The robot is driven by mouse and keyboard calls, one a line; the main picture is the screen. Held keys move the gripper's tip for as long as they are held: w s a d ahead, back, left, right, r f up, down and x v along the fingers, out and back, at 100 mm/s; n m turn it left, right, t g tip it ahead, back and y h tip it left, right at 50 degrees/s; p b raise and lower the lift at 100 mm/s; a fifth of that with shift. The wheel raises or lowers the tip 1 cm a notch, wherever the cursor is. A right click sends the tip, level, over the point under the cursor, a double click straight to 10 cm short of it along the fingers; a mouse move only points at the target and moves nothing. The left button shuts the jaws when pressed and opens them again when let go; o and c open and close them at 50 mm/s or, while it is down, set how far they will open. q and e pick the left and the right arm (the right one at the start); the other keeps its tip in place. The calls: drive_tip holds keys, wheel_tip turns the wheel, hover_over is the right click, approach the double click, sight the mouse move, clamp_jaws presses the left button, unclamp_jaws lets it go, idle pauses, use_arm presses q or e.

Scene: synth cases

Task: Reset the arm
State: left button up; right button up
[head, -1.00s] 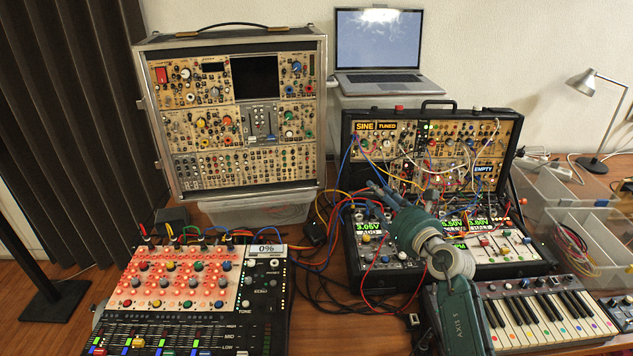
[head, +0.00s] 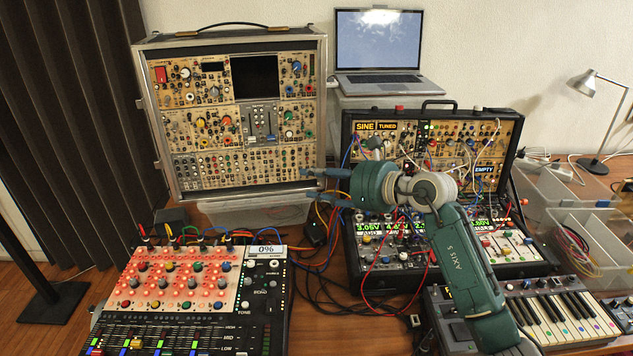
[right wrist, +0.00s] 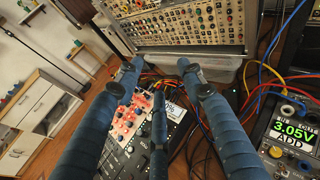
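My right arm comes in from the lower right of the head view. Its gripper (head: 312,187) points left, in the air between the two synth cases. Its fingers are spread and empty; in the right wrist view the gripper (right wrist: 160,78) also shows open, with nothing between the fingers. The arm covers part of the open patch case (head: 515,150), with its SINE, TUNED and EMPTY labels and green voltage displays. My left gripper is not in view.
A tall synth case (head: 208,120) stands at the back left. The mixer (head: 125,262) is at the front left, the keyboard (head: 590,293) at the front right. A laptop (head: 378,80) stands behind. Clear bins (head: 565,215) stand at right. Loose cables cross the middle.

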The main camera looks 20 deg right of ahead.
drive_tip(key=shift+s+a+r, duration=0.1)
drive_tip(key=shift+a, duration=0.15)
